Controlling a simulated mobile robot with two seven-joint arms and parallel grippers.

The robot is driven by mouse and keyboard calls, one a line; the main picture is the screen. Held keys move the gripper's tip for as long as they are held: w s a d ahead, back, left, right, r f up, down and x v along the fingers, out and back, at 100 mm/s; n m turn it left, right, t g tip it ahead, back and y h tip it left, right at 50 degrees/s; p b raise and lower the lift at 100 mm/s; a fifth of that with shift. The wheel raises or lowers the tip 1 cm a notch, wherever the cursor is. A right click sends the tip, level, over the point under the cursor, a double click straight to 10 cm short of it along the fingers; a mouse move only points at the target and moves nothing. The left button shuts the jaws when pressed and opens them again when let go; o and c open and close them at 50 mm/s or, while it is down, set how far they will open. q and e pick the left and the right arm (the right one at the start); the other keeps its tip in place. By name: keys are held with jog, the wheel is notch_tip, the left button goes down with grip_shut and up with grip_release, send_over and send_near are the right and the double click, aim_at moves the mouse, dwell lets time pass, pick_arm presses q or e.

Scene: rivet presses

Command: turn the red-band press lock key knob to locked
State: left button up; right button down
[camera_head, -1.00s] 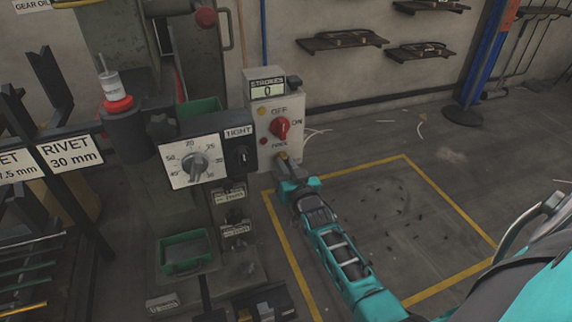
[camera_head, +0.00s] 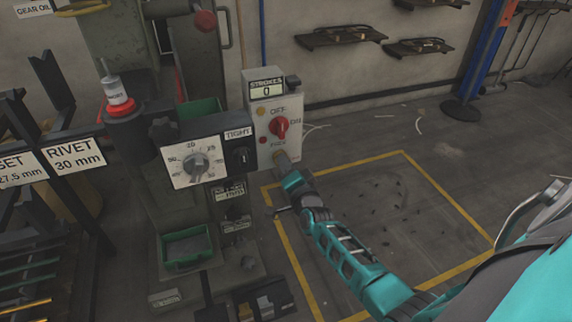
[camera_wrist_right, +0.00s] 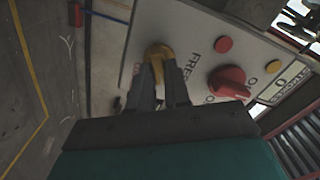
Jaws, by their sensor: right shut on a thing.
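The control box (camera_head: 263,150) on the press has a red switch knob (camera_head: 279,127) marked OFF and ON. Below it, a yellow key knob (camera_wrist_right: 158,52) shows in the right wrist view on the same pale panel. My right gripper (camera_head: 284,160) reaches the box's lower front from the right. In the wrist view its two dark fingers (camera_wrist_right: 165,72) are shut on the yellow key knob, partly hiding it. The lettering by the knob is partly hidden, so I cannot read its setting. My left gripper is not in view.
A dial panel (camera_head: 195,163) and a TIGHT switch (camera_head: 240,158) sit just left of the box. A green bin (camera_head: 187,247) is lower down. Rivet racks stand at far left. The yellow-outlined floor area (camera_head: 375,215) is clear apart from small debris.

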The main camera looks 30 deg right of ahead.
pick_arm(q)
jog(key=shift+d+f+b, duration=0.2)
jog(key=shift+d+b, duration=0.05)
jog(key=shift+b, duration=0.3)
pick_arm(e)
jog(key=shift+m, duration=2.9)
jog(key=c, duration=1.1)
grip_release()
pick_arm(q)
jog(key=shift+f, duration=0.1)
pick_arm(e)
jog(key=shift+f, duration=0.1)
pick_arm(q)
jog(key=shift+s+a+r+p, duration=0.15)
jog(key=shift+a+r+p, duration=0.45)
jog(key=shift+p, duration=1)
pick_arm(e)
jog(key=shift+v, duration=6.45)
